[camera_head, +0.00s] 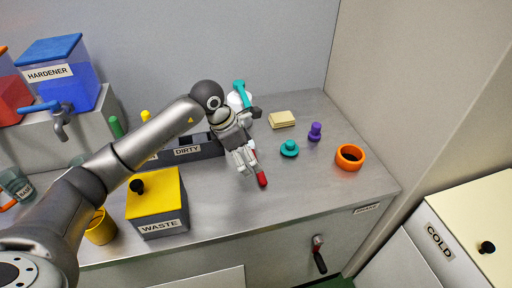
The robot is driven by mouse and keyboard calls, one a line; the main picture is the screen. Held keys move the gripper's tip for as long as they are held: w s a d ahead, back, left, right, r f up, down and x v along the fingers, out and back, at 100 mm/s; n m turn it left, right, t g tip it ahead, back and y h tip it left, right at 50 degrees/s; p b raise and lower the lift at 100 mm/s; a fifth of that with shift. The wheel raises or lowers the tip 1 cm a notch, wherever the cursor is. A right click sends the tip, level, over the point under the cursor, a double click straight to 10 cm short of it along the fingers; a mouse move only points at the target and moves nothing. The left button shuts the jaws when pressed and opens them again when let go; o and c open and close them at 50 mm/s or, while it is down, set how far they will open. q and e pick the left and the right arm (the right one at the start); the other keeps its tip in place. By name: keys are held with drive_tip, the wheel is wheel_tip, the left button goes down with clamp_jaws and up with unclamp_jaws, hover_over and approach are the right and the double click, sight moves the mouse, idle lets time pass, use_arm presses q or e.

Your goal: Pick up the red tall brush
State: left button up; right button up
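My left gripper (246,164) reaches over the counter from the left, pointing down and towards the front. A red brush (262,179) shows at its fingertips, with its red end sticking out below and to the right of them. My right gripper is out of view.
A yellow-topped WASTE box (157,205) and a dark DIRTY tray (205,148) stand left of the gripper. The front right counter is clear.

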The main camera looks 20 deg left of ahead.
sight(262, 174)
use_arm(q)
drive_tip(key=x, duration=0.3)
drive_tip(key=shift+s+d, duration=0.2)
drive_tip(key=shift+s, duration=0.15)
drive_tip(key=shift+w+d+f+p, duration=0.1)
drive_tip(key=shift+w+f+p, duration=0.1)
drive_tip(key=shift+f+p, duration=0.1)
drive_tip(key=x, duration=0.2)
drive_tip(key=p+x, duration=0.1)
drive_tip(key=x, duration=0.1)
drive_tip(key=shift+w+d, duration=0.3)
drive_tip(key=shift+w+f+p, duration=0.1)
drive_tip(key=shift+f+p, duration=0.2)
drive_tip(key=shift+f, duration=0.1)
drive_tip(key=shift+c, duration=1.3)
drive_tip(key=c, duration=1)
drive_tip(key=shift+o, duration=0.2)
drive_tip(key=shift+s, duration=0.2)
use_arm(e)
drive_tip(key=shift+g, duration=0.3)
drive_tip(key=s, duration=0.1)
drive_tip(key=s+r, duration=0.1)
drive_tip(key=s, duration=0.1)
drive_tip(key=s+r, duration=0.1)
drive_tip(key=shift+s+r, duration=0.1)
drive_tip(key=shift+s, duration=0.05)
